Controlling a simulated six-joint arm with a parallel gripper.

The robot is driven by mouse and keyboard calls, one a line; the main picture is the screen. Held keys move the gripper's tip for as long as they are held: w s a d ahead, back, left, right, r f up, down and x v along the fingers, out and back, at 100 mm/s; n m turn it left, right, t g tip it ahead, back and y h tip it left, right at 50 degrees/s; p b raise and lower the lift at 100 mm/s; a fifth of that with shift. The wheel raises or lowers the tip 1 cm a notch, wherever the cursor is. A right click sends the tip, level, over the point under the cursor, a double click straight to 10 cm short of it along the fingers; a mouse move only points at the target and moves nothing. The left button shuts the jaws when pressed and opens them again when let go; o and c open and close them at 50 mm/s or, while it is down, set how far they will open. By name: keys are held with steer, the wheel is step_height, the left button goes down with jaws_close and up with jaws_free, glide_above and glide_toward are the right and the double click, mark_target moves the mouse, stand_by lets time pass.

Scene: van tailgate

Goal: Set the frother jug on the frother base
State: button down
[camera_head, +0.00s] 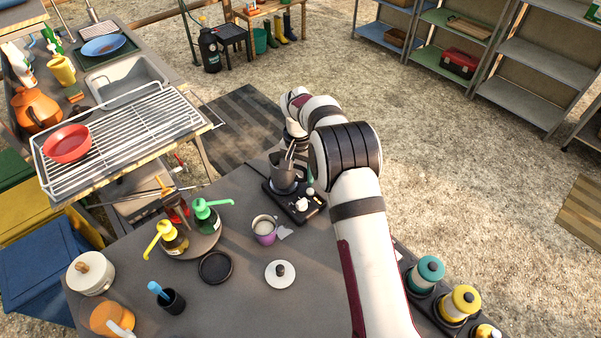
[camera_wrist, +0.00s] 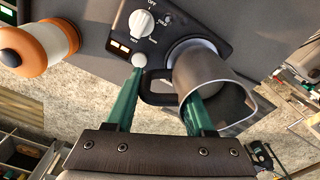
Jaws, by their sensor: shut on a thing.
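The frother jug (camera_head: 284,181) is a dark grey metal cup, upright over the back end of the black frother base (camera_head: 301,211). In the wrist view the jug (camera_wrist: 218,88) shows its open rim and black handle (camera_wrist: 157,92). My gripper (camera_wrist: 164,86) has green fingers, one on each side of the handle, and is shut on it. In the wrist view the base (camera_wrist: 172,18) shows a white knob, small switches and a pale round seat partly hidden by the jug. The jug overlaps this seat; I cannot tell whether it touches it.
A round tray of pump bottles (camera_head: 206,240) is to the left. In the wrist view an orange and white jar (camera_wrist: 40,46) stands beside the base. The front counter is partly clear.

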steer(key=shift+f, duration=0.55)
stand_by(0.8)
steer(key=c, duration=0.5)
jaws_free()
steer(key=shift+c, duration=0.2)
steer(key=r, duration=1)
steer(key=shift+s+a+r, duration=0.15)
steer(key=shift+s+r, duration=0.1)
steer(key=shift+r, duration=0.2)
